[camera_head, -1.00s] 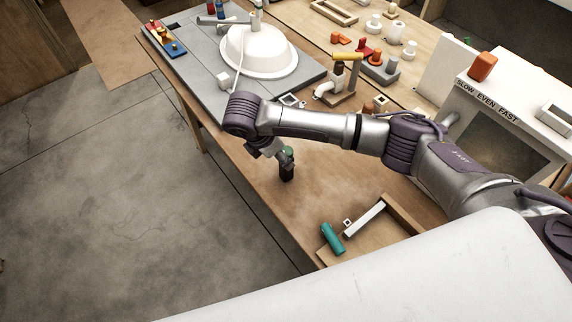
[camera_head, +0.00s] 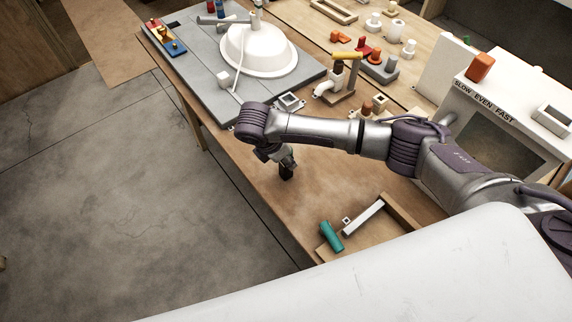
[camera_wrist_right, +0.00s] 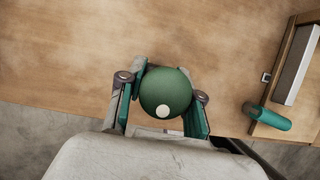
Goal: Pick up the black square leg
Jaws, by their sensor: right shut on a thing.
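The black square leg (camera_head: 287,173) stands upright on the wooden table near its front edge, below my right gripper (camera_head: 281,157). In the right wrist view, a round green top with a white dot (camera_wrist_right: 166,93) sits between the two fingers of my right gripper (camera_wrist_right: 168,100). The fingers are shut on it from both sides. The black part is hidden under the green top in that view. My left gripper is not in view.
A wooden tray (camera_head: 403,214) with a teal cylinder (camera_head: 332,236) and a white bar (camera_head: 364,217) lies to the right. A white basin (camera_head: 258,52) rests on a grey board behind. A heater box stands at the right. Bare table surrounds the leg.

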